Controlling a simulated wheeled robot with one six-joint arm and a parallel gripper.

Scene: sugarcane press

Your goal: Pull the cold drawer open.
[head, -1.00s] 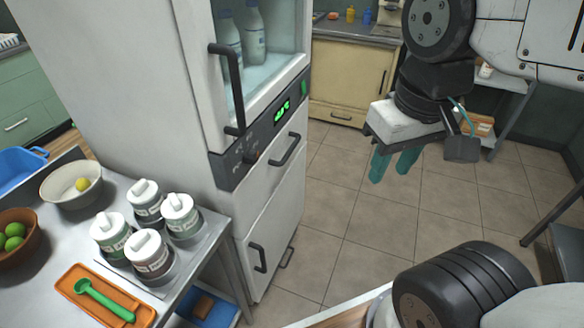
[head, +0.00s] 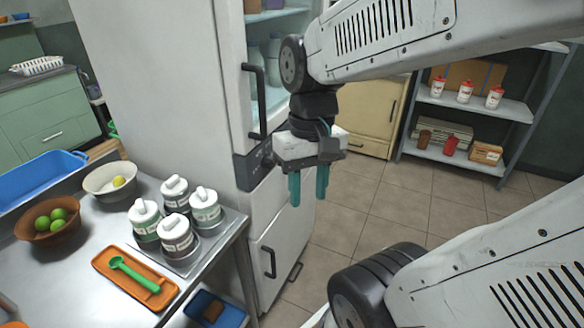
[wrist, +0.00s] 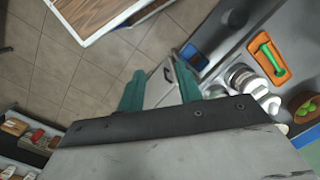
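The white fridge cabinet (head: 160,90) stands left of centre in the head view. The cold drawer (head: 266,208) appears to be its white front panel below the dark control strip (head: 250,168). In the wrist view, my gripper (wrist: 160,88) is also open, and a pale lower fridge front with a dark handle (wrist: 168,73) shows beyond the fingers.
A steel table (head: 85,265) at left holds lidded jars (head: 177,237), bowls and an orange tray (head: 112,272). A shelf rack (head: 470,110) stands at the back right. Floor (head: 370,200) between is clear.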

